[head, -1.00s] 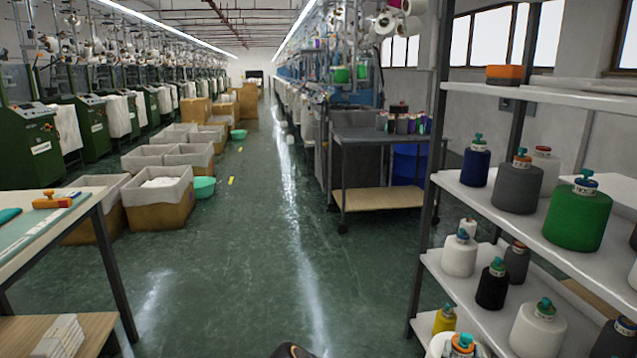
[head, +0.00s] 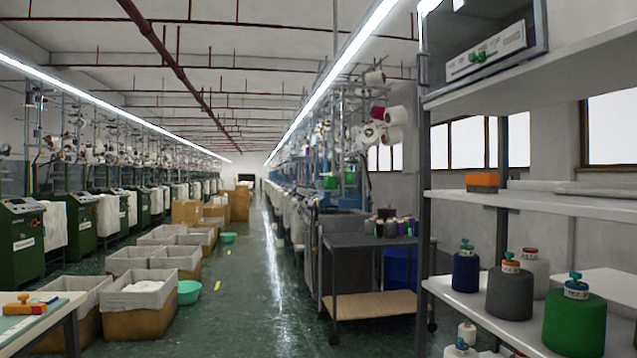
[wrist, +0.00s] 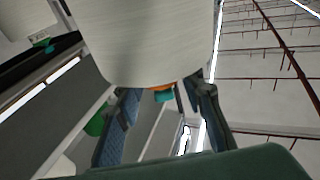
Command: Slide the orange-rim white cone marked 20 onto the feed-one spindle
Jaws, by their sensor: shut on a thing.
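My gripper (wrist: 165,92) shows in the wrist view, its two dark fingers closed in around the narrow end of a large white cone (wrist: 145,40). The cone fills the top middle of that view and hides what lies behind it. A bit of orange and a teal piece show at its end, between the fingers. No number can be read on it. Neither my gripper nor this cone is in the head view. I cannot make out the feed-one spindle in either view.
A shelf rack (head: 470,295) with blue, grey and green cones (head: 575,322) stands close on the right. A dark cart (head: 370,241) stands ahead of it by the machine row. Cartons (head: 140,318) and a table (head: 62,312) are at left. The middle aisle (head: 262,320) is clear.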

